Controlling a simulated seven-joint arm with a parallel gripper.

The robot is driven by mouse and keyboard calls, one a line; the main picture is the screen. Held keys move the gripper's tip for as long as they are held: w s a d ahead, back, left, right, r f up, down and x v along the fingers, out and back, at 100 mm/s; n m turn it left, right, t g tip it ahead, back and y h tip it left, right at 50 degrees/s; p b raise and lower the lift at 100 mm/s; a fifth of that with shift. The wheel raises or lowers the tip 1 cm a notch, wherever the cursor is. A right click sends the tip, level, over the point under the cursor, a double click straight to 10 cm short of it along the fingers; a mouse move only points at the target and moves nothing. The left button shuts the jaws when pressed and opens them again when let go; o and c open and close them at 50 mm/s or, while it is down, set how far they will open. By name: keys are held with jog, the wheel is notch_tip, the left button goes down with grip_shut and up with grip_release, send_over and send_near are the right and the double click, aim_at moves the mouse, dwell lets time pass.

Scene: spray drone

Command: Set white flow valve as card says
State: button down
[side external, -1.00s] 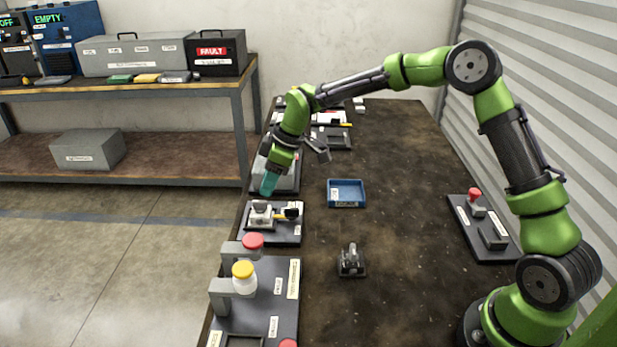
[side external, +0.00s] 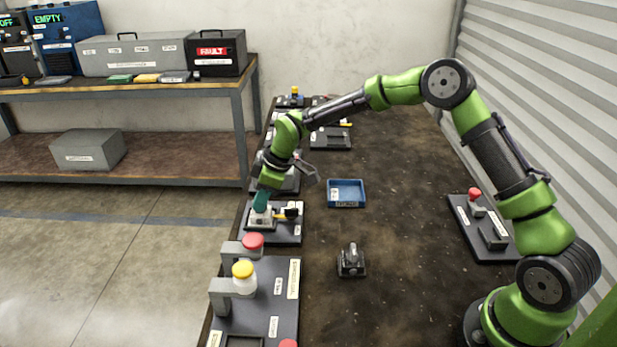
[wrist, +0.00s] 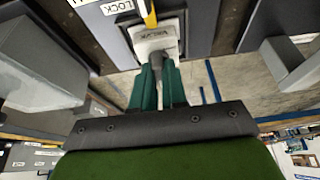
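The white flow valve (side external: 262,217) sits on a dark plate (side external: 292,236) at the table's left edge, with a black-and-yellow handle (side external: 288,212) to its right. My gripper (side external: 261,207) is right at the valve's top, teal fingers pointing down. In the wrist view the fingers (wrist: 158,78) stand on either side of the valve's grey knob (wrist: 157,60). Whether they grip it is unclear. I cannot make out the card's text.
A blue tray (side external: 346,193) and a small black fixture (side external: 351,262) stand to the right. Another plate (side external: 483,229) lies at the right. The middle of the table is clear.

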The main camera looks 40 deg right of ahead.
jog(key=shift+m, duration=0.3)
jog(key=m, duration=0.2)
jog(key=m+h, duration=0.1)
jog(key=m, duration=0.1)
jog(key=shift+s+a+t+h, duration=0.15)
jog(key=shift+t+h, duration=0.15)
jog(key=shift+t, duration=0.1)
jog(key=m, duration=0.2)
jog(key=m+h, duration=0.1)
jog(key=m, duration=0.1)
jog(key=shift+f+h, duration=0.1)
jog(key=shift+h, duration=0.2)
jog(key=shift+m, duration=0.3)
jog(key=c, duration=1.2)
grip_release()
jog(key=shift+o, duration=0.2)
